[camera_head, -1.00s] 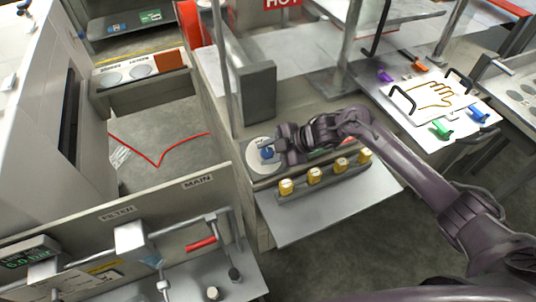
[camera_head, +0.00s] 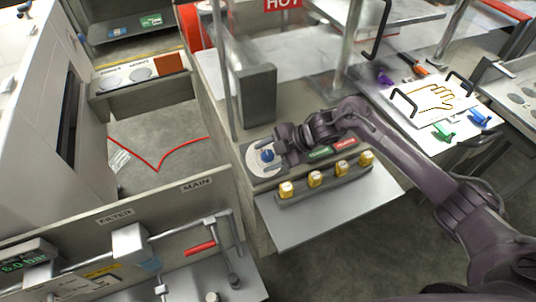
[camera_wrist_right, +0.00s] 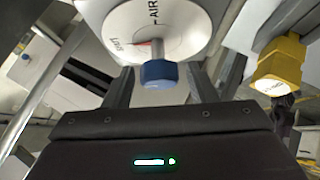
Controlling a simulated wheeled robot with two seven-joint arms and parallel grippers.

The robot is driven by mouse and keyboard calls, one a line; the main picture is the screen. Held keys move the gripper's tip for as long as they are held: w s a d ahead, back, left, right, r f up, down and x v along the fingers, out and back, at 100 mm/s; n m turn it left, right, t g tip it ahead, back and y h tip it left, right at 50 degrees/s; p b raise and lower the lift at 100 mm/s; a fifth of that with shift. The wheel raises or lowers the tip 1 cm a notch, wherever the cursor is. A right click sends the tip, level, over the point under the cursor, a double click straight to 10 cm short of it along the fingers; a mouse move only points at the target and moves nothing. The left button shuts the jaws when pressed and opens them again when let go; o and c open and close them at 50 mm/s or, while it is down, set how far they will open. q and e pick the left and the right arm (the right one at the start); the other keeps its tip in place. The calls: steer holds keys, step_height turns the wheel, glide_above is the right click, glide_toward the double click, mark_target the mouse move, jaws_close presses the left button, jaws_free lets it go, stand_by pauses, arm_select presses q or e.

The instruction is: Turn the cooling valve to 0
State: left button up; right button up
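A blue valve knob (camera_head: 267,155) sits on a round white dial (camera_head: 255,163) on the grey machine. In the right wrist view the blue knob (camera_wrist_right: 158,73) is on a short shaft in front of the white dial (camera_wrist_right: 150,25), which has a red mark and partly readable lettering. Whether this is the cooling valve, I cannot read. My right gripper (camera_head: 275,157) is open at the knob. In the wrist view its two fingers (camera_wrist_right: 160,88) stand apart on either side of the knob, with gaps visible. My left gripper is not in view.
A row of yellow buttons (camera_head: 314,179) lies just in front of the dial; one yellow button (camera_wrist_right: 281,65) shows close on the right in the wrist view. A grey block (camera_head: 256,95) stands behind the dial.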

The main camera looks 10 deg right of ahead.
steer(key=shift+d+r, duration=0.3)
steer(key=shift+d, duration=0.1)
steer(key=b+v, duration=0.2)
steer(key=v, duration=0.4)
steer(key=shift+s+d+r, duration=0.2)
steer(key=shift+s+r, duration=0.05)
steer(key=shift+r, duration=0.05)
